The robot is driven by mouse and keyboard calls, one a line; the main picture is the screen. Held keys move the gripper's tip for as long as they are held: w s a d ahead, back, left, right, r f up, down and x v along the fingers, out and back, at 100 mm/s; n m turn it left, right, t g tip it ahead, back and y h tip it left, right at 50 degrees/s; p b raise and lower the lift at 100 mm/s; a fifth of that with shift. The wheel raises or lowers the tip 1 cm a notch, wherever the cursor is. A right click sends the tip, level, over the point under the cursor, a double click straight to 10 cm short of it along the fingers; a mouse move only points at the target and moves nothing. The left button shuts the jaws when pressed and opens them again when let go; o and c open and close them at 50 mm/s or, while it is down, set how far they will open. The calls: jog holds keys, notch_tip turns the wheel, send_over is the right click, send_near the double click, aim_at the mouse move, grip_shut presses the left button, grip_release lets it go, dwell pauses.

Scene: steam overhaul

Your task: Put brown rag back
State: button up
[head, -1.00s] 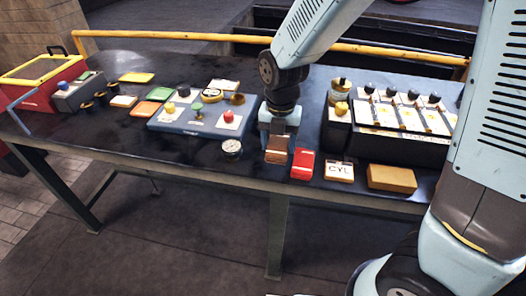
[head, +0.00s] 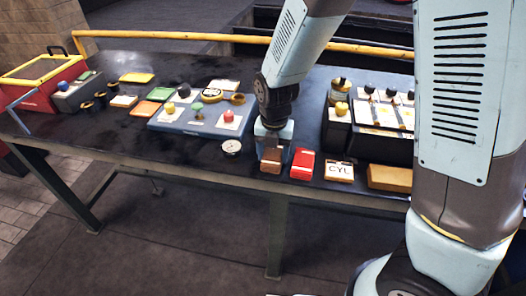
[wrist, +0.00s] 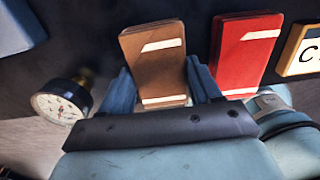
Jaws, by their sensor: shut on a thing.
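The brown rag (wrist: 153,55) is a folded brown block with a white stripe, between the blue fingers of my gripper (wrist: 163,85) in the wrist view. My gripper is shut on its near part, and the far part sticks out past the fingertips. In the head view the brown rag (head: 271,166) shows at the table's front edge, below my gripper (head: 273,150). I cannot tell whether it touches the tabletop.
A red folded rag (wrist: 243,45) lies close to the right, then the CYL card (head: 339,172) and a tan block (head: 389,178). A round gauge (head: 231,147) is to the left. A blue-grey panel (head: 201,120) with knobs stands behind it. Bare table lies left of the gauge (wrist: 62,102).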

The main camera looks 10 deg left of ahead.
aim_at(273, 155)
jog(key=o, duration=1)
notch_tip(273, 155, up, 12)
jog(key=shift+r, duration=0.1)
jog(key=shift+d, duration=0.1)
